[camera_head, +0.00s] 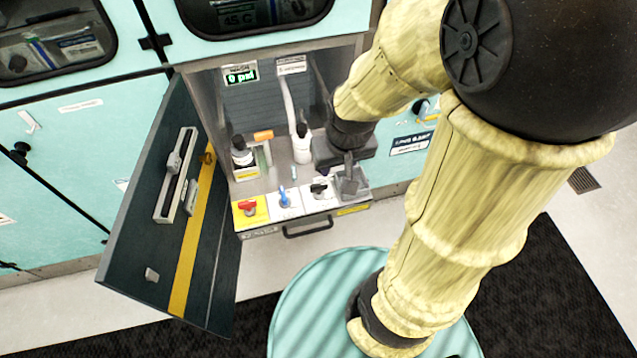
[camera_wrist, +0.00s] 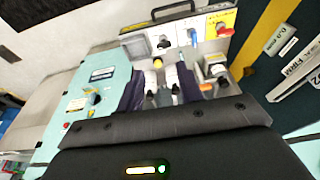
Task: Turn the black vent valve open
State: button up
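The black vent valve (camera_head: 319,188) is a small black handle on a white plate of the drawer-like front panel, right of the blue valve (camera_head: 285,199) and the red valve (camera_head: 249,208). In the wrist view the black valve (camera_wrist: 164,43) shows beyond the fingertips, left of the blue valve (camera_wrist: 192,37) and the red valve (camera_wrist: 224,29). My gripper (camera_wrist: 160,85) has its two dark fingers apart, with no valve between them. In the head view my gripper (camera_head: 347,158) is inside the cabinet, behind and right of the black valve, apart from it.
The open cabinet door (camera_head: 150,210) stands at the left. A grey holder (camera_head: 352,183) sits right of the black valve. A white bottle (camera_head: 302,148) and a black-topped bottle (camera_head: 241,152) stand behind the valves. A handle (camera_head: 307,228) projects below. A "0 psi" display (camera_head: 240,75) is above.

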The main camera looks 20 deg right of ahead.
aim_at(320, 185)
jog(key=w+d+f+m+g+y+b, duration=0.1)
jog(key=w+d+f+m+y+b, duration=0.1)
jog(key=w+f+m+b, duration=0.4)
jog(key=w+d+f+m+g+y+b, duration=0.1)
jog(key=w+d+f+m+y+b, duration=0.1)
jog(key=w+d+f+m+b, duration=0.3)
jog(key=w+f+m+b, duration=0.1)
jog(key=w+m+b, duration=0.2)
jog(key=m, duration=0.4)
jog(key=shift+w+d+f+g+y, duration=0.15)
jog(key=shift+f+g+y, duration=0.15)
jog(key=shift+f, duration=0.05)
jog(key=shift+f, duration=0.1)
jog(key=b+x, duration=0.3)
jog(key=x, duration=1.4)
jog(key=shift+f, duration=0.2)
jog(key=shift+c, duration=0.3)
grip_shut()
